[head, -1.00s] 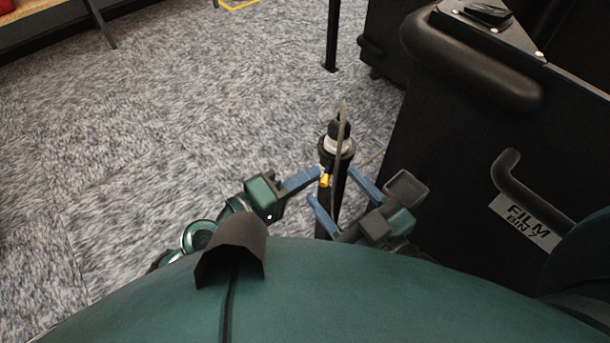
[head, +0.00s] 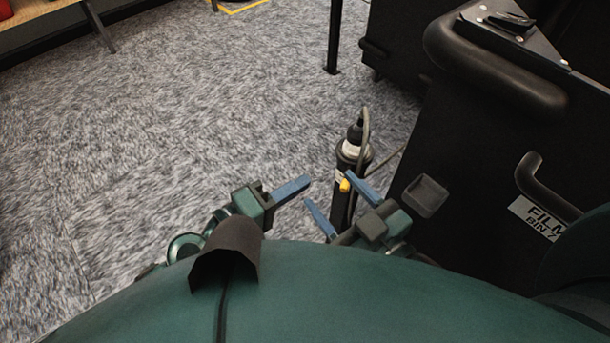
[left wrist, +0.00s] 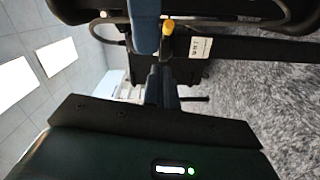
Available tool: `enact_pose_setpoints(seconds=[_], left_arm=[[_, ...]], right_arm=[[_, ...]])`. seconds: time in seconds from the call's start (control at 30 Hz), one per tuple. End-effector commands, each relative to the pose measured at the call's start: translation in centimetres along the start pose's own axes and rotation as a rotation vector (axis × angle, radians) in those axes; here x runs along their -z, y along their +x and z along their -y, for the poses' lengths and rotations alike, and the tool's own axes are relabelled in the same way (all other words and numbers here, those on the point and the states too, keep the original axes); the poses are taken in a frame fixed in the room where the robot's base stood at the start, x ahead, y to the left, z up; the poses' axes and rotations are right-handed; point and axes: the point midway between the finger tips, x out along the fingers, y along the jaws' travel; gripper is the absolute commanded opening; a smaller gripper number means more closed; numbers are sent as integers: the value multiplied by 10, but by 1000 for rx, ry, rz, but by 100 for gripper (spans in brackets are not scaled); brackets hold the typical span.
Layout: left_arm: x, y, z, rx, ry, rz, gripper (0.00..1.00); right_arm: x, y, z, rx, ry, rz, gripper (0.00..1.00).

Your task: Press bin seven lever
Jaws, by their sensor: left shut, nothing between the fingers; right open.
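The black bin (head: 470,160) at the right of the head view carries a white label (head: 537,217) reading "FILM BIN 7" and a curved black handle (head: 540,185). Beside it stands a dark upright cylinder (head: 343,185) with a white band, a cable and a small yellow part (head: 345,186). The yellow part also shows in the left wrist view (left wrist: 168,27). I cannot tell which part is the lever. My left gripper (head: 308,179) is shut and empty, left of the cylinder; its fingers show in the left wrist view (left wrist: 160,72). My right gripper (head: 341,190) is open, its fingers either side of the cylinder's lower part in the picture.
Another black unit (head: 395,50) stands behind bin seven, with a thin black post (head: 333,40) beside it. A metal plate with a black fitting (head: 512,20) tops the bin. Grey carpet (head: 170,130) is clear to the left. A wooden shelf edge (head: 40,22) is at the far left.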

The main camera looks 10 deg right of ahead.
Motion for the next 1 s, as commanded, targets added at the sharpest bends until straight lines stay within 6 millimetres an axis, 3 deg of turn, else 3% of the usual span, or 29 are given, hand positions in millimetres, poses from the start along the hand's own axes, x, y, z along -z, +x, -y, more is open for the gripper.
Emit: enact_pose_setpoints(seconds=[0.1, 0.33, 1.0], left_arm=[[-10, -27, 0, 2, 2, 0, 0], [-21, -59, -2, 1, 3, -1, 0], [-23, -67, -5, -1, 2, -3, 0]], right_arm=[[-1, 0, -1, -3, -2, -6, 62], [1, 0, 1, -4, -13, -51, 62], [-1, 0, 4, 6, -21, -63, 62]])
